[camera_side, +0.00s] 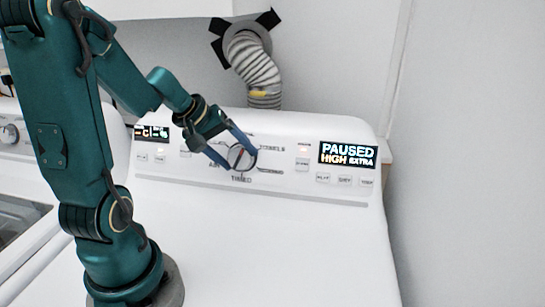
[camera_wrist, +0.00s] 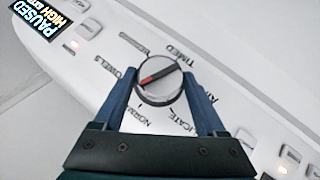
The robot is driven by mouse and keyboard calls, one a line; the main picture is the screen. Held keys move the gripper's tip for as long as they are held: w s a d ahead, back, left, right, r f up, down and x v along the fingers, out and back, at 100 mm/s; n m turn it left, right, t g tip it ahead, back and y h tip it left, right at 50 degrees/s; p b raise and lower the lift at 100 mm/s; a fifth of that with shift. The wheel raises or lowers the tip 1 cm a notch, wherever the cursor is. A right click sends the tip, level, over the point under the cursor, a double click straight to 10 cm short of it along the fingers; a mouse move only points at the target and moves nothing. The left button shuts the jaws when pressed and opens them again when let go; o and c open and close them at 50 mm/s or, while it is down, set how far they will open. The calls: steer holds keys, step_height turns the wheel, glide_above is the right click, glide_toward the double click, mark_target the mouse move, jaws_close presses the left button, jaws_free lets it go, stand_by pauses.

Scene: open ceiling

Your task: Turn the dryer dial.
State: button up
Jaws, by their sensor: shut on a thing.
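The dryer dial (camera_side: 241,156) is a round knob in the middle of the dryer's white control panel (camera_side: 285,183). In the wrist view the dial (camera_wrist: 160,82) has a silver rim and a dark grip bar with a red pointer. My gripper (camera_side: 238,152) has blue fingers placed on either side of the dial. In the wrist view my gripper (camera_wrist: 158,90) is shut on the dial, one finger at its left edge and one at its right.
A display (camera_side: 348,155) reading PAUSED, HIGH, EXTRA is right of the dial, with small buttons (camera_side: 344,180) below it. Another display (camera_side: 151,133) is at the left. A silver vent hose (camera_side: 254,66) rises behind the panel. The dryer top (camera_side: 285,250) is clear.

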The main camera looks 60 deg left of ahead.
mark_target(236, 155)
steer(key=shift+d+f, duration=0.1)
stand_by(0.3)
steer(key=o, duration=1.3)
steer(key=shift+s+r, duration=0.2)
steer(key=shift+r, duration=0.35)
steer(key=shift+v, duration=2.05)
steer(key=shift+s+f, duration=0.1)
steer(key=shift+s, duration=0.05)
